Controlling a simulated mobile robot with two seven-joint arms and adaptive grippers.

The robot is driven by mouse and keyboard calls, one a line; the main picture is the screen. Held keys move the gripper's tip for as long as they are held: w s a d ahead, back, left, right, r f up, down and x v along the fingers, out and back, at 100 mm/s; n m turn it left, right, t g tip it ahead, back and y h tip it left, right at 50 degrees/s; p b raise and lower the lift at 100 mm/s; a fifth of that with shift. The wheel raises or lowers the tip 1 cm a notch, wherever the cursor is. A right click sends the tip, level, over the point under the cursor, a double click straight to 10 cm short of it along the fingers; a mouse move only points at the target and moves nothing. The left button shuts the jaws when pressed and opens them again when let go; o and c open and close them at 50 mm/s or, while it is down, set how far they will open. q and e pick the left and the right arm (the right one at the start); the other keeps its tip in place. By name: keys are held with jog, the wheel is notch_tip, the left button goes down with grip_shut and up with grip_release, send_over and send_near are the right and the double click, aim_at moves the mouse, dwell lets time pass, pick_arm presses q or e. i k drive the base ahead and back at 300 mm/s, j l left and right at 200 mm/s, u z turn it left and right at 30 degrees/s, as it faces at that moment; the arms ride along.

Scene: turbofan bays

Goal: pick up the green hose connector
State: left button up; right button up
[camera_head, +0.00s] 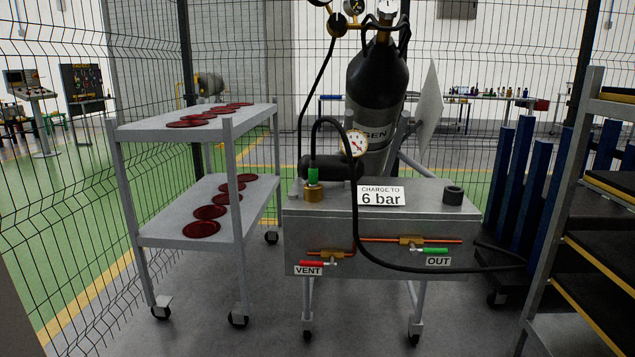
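The green hose connector (313,176) is a small green cylinder on the end of a black hose (354,202). It stands upright on a brass fitting (313,193) at the left of the grey metal cart top (420,192). The hose rises from it, arches over to the right, and runs down the cart front toward the right. Neither of my grippers shows in the head view.
A dark gas cylinder (377,85) with gauges stands behind the cart. A round gauge (354,143), a "6 bar" sign (381,196) and a dark ring (453,195) are on the cart. A shelf trolley (170,130) with red discs is left; a rack (560,190) is right. Floor in front is clear.

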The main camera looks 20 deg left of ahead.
aim_at(312, 171)
jog(key=i+j, duration=0.2)
jog(key=i, duration=0.2)
jog(key=i+j, duration=0.2)
jog(key=i, duration=0.25)
jog(key=i+j, duration=0.25)
jog(key=i, duration=0.15)
jog(key=u, duration=0.05)
